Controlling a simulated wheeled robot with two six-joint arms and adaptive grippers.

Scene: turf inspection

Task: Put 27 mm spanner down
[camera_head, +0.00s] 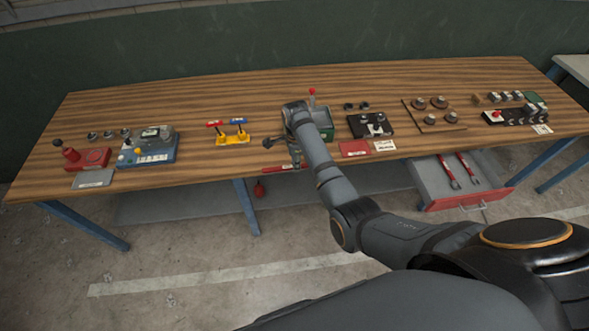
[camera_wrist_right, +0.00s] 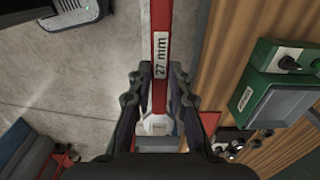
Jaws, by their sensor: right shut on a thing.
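The 27 mm spanner (camera_wrist_right: 161,38) has a red handle with a white "27 mm" label and a pale metal end. My right gripper (camera_wrist_right: 160,85) is shut on it, with one finger on each side, and the pale end lies toward the palm. In the head view my right gripper (camera_head: 296,160) is at the table's front edge. The spanner's red handle (camera_head: 284,168) shows there, pointing left along the edge. The wrist view shows floor to the left of the handle and wood to the right. I cannot tell whether the spanner touches the table. My left gripper is not in view.
An open drawer (camera_head: 430,185) holds two red-handled spanners (camera_head: 465,168) under the table's right part. A green box (camera_head: 322,122) stands behind my right gripper. A red pad (camera_head: 353,148) lies to its right, a yellow stand (camera_head: 232,138) to its left. Bare wood (camera_head: 200,160) shows at front left.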

